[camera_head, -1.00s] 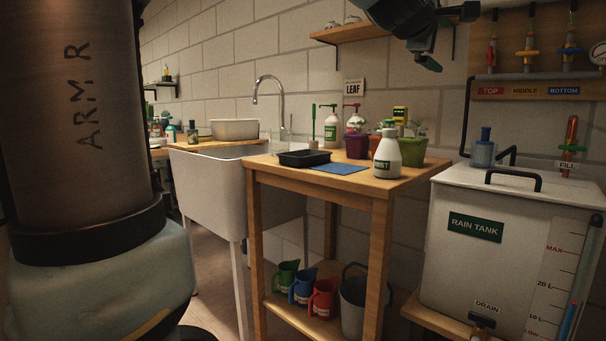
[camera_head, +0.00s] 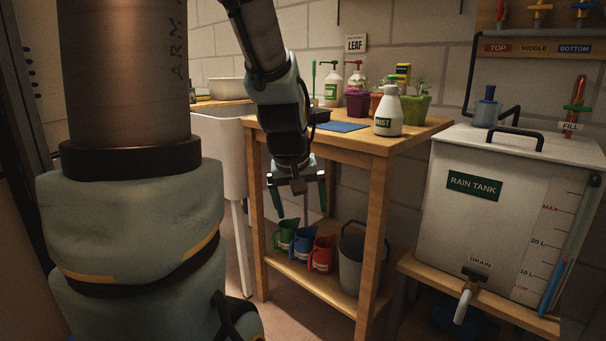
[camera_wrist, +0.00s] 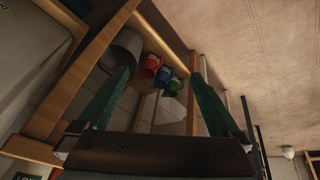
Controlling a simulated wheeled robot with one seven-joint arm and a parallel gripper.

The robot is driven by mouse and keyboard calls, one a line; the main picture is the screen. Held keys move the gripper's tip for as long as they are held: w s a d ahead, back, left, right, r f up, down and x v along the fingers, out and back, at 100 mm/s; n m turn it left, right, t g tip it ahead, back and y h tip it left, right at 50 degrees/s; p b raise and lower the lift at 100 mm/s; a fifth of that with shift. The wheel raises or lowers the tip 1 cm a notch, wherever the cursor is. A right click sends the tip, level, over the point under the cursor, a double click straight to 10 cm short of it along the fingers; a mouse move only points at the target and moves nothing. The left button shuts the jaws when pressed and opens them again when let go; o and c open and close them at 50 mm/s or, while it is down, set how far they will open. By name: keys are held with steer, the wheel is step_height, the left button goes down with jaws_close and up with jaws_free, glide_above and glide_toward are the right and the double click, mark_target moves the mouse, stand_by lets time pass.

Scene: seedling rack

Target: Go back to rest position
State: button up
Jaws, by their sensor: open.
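My gripper (camera_head: 298,200) hangs pointing down in front of the left part of the wooden table (camera_head: 372,141) in the head view. Its two green fingers are spread apart with nothing between them. In the wrist view the open fingers (camera_wrist: 158,95) frame the table's lower shelf, with the red, blue and green jugs and the grey bucket (camera_wrist: 122,52) beyond them. My forearm hides part of the sink and of the table top's left end.
The lower shelf holds a green jug (camera_head: 285,233), a blue jug (camera_head: 304,242), a red jug (camera_head: 322,253) and a grey bucket (camera_head: 351,262).

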steer(key=s+a+f+m+g+y, duration=0.1)
steer(key=s+a+f+m+g, duration=0.15)
steer(key=s+a+f, duration=0.45)
step_height(320, 180, up, 25)
steer(key=p, duration=2.4)
steer(key=shift+s+d+r+n, duration=0.15)
steer(key=shift+s+d+n, duration=0.15)
steer(key=shift+d+n, duration=0.05)
